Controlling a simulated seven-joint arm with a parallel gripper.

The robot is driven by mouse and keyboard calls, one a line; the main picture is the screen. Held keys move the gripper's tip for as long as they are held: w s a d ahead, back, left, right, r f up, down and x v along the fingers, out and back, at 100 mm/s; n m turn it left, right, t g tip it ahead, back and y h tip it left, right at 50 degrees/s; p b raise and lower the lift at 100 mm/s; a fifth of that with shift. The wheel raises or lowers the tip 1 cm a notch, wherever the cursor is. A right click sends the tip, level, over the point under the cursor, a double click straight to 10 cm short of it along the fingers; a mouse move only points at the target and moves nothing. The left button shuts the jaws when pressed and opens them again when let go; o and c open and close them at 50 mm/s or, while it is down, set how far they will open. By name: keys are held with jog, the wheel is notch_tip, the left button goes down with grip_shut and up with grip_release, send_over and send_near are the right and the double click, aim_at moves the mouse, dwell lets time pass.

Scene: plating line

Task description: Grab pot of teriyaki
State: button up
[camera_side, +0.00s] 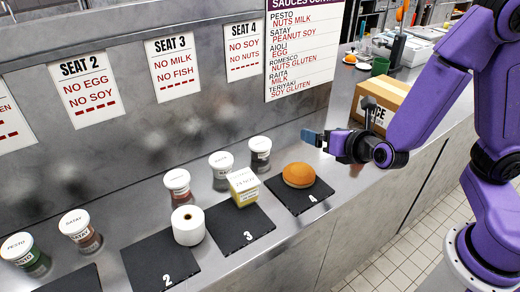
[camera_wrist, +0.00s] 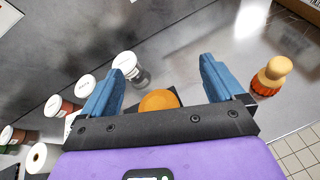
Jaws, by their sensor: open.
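White-lidded sauce pots stand in a row along the back of the steel counter. The pot at the right end (camera_side: 260,154) has dark contents and may be the teriyaki; its label is too small to read. In the wrist view this end pot (camera_wrist: 140,77) shows just beyond my left finger, apart from it. My gripper (camera_side: 313,138) is above the counter, right of that pot and beyond the bun. In the wrist view its blue fingers (camera_wrist: 162,75) are spread wide with nothing between them.
A bun (camera_side: 299,175) sits on slate 4 (camera_side: 318,198). Other pots include satay (camera_side: 81,232) and pesto (camera_side: 26,256). A cardboard box (camera_side: 384,100) and an orange-red bottle (camera_wrist: 267,80) stand right.

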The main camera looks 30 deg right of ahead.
aim_at(263, 145)
jog(key=a+f+n+y, duration=0.1)
jog(key=a+n, duration=0.1)
jog(key=a+f+n+y, duration=0.1)
jog(key=n, duration=0.1)
jog(key=w+a+f+n+y, duration=0.1)
jog(key=a+n+y, duration=0.1)
jog(key=shift+a+f, duration=0.25)
jog(key=shift+a, duration=0.1)
jog(key=x, duration=1.2)
jog(key=shift+w+a+r, duration=0.15)
jog(key=shift+w+r, duration=0.05)
jog(key=shift+x, duration=2.5)
jog(key=c, duration=1.1)
